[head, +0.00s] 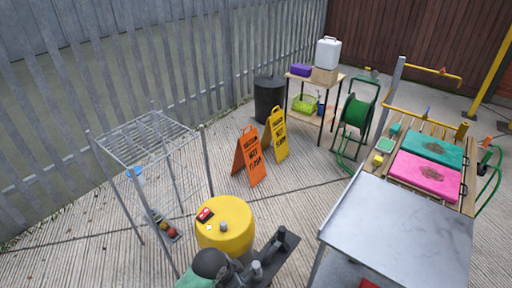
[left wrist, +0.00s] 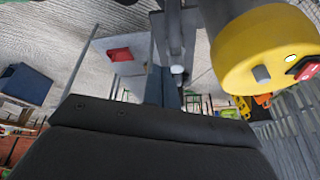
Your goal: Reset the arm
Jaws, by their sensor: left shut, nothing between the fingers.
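My left arm (head: 268,258) comes in at the bottom middle of the head view, dark grey, just right of the yellow drum. My left gripper (left wrist: 164,90) shows in the left wrist view beyond the wide black housing at the bottom. It is shut and empty. The yellow drum (head: 228,243) stands close beside the arm, and its top also shows at the upper right of the left wrist view (left wrist: 240,60). My right gripper is in neither view.
A red item (head: 205,214) and a small grey cylinder (head: 223,227) rest on the drum. A wire rack (head: 150,138) stands left, a grey metal table (head: 400,225) right. Orange (head: 250,160) and yellow (head: 276,135) floor signs stand behind. Floor between rack and signs is clear.

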